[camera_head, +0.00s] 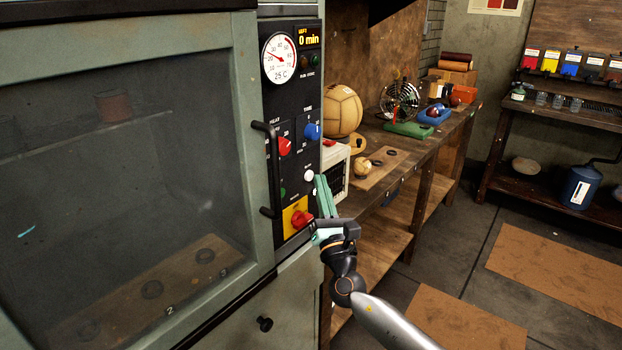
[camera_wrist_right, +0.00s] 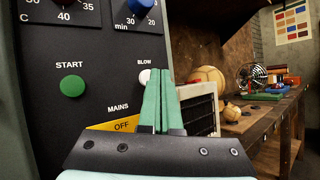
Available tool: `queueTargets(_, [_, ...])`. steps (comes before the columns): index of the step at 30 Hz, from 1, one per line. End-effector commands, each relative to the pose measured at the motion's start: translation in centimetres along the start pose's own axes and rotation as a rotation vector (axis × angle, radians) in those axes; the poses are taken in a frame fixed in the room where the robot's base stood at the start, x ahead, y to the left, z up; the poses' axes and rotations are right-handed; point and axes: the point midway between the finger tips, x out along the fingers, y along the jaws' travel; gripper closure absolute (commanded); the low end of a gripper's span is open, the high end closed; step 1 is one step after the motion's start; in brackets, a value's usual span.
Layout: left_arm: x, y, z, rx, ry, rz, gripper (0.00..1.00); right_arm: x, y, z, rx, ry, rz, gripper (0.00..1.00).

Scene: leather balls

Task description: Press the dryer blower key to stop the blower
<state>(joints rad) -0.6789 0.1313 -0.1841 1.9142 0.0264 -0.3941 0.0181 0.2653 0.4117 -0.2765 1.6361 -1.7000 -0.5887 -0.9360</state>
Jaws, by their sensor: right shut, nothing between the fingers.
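The dryer's black control panel (camera_head: 292,120) stands beside its glass door. The white blower key (camera_head: 308,175) is on the panel's lower right; in the right wrist view the white key (camera_wrist_right: 144,77) sits under the label BLOW, partly hidden by my fingers. My right gripper (camera_head: 322,183) is shut and empty, its green fingers pointing up beside the key at the panel's right edge. In the wrist view the fingertips (camera_wrist_right: 159,76) overlap the key's right side; I cannot tell whether they touch it. The display (camera_head: 310,38) reads 0 min. My left gripper is not in view.
A green START button (camera_wrist_right: 72,86), a red mains knob (camera_head: 300,220) on a yellow plate and a vertical door handle (camera_head: 267,170) are close by. A white box (camera_head: 336,168) and the workbench (camera_head: 400,150) stand right of the dryer.

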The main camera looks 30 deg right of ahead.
Motion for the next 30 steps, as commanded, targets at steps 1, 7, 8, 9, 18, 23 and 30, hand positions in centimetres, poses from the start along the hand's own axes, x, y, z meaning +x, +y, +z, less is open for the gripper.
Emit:
queueTargets(1, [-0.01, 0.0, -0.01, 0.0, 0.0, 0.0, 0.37, 0.01, 0.02, -0.01, 0.0, 0.0, 0.0, 1.0])
queueTargets(7, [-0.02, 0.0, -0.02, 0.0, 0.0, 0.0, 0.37, 0.01, 0.02, 0.01, 0.0, 0.0, 0.0, 1.0])
queueTargets(8, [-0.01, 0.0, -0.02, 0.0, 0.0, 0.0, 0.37, 0.01, 0.02, 0.01, 0.0, 0.0, 0.0, 1.0])
queueTargets(9, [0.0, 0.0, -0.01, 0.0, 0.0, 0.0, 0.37, 0.02, 0.03, -0.01, 0.0, 0.0, 0.0, 1.0])
queueTargets(18, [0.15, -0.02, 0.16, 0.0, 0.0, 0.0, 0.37, 0.24, 0.19, -0.18, 0.001, 0.0, 0.0, 1.0])
queueTargets(23, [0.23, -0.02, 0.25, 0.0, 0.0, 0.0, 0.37, 0.38, 0.3, -0.26, 0.001, -0.001, 0.0, 1.0])
queueTargets(30, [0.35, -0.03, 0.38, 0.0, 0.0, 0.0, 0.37, 0.57, 0.44, -0.44, 0.001, 0.0, -0.001, 1.0])
